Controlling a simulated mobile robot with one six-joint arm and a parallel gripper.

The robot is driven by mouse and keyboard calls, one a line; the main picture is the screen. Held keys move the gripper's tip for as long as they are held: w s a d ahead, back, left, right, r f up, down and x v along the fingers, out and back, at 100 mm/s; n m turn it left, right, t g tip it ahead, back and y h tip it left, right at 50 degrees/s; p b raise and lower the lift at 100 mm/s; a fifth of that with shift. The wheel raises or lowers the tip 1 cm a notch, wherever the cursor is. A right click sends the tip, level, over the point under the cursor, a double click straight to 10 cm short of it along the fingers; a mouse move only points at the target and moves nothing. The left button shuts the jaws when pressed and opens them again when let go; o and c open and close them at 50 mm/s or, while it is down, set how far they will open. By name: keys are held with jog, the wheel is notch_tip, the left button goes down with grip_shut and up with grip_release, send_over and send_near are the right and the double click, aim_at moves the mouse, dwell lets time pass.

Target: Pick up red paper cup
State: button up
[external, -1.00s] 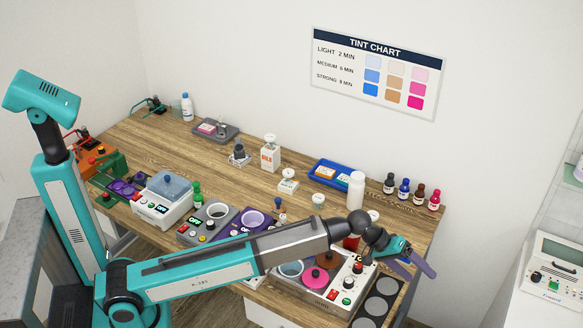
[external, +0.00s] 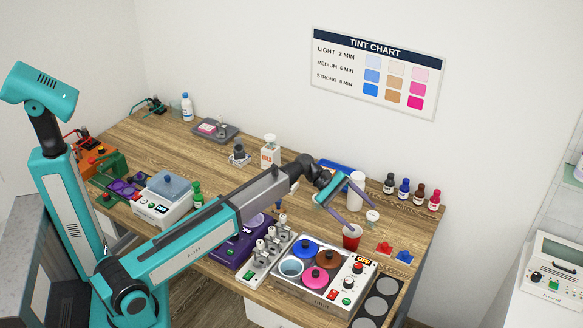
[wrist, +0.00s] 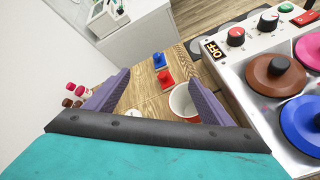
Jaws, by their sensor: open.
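The red paper cup (external: 351,241) stands upright on the wooden table, right of the middle, just behind the white machine with coloured lids. My gripper (external: 362,222) is above the table by the cup, its two purple fingers apart and angled down toward it. In the wrist view the cup (wrist: 184,104) shows its white inside near the right finger, which hides part of it. I cannot tell whether a finger touches the cup.
The white machine (external: 343,296) with several lidded pots stands close in front of the cup. A white bottle (external: 356,190) stands behind it. Red (external: 384,248) and blue (external: 404,257) small items lie to its right. Several dark-and-coloured bottles line the back right.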

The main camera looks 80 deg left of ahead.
aim_at(344, 228)
jog(key=s+a+f+n+h+b, duration=0.1)
jog(key=s+a+f+n+h, duration=0.1)
jog(key=s+a+n, duration=0.3)
jog(key=s+a+f, duration=0.1)
jog(key=s+a, duration=0.2)
jog(key=s, duration=0.1)
jog(key=shift+s+a+f+n+h, duration=0.15)
jog(key=shift+s+f+n+h, duration=0.15)
jog(key=shift+s+f+n, duration=0.1)
jog(key=shift+w, duration=0.1)
jog(key=shift+p+x, duration=0.95)
jog(key=shift+x, duration=3.3)
jog(key=shift+p+x, duration=1.25)
jog(key=shift+x, duration=0.95)
jog(key=shift+w+d+f, duration=0.15)
jog(key=shift+d, duration=0.2)
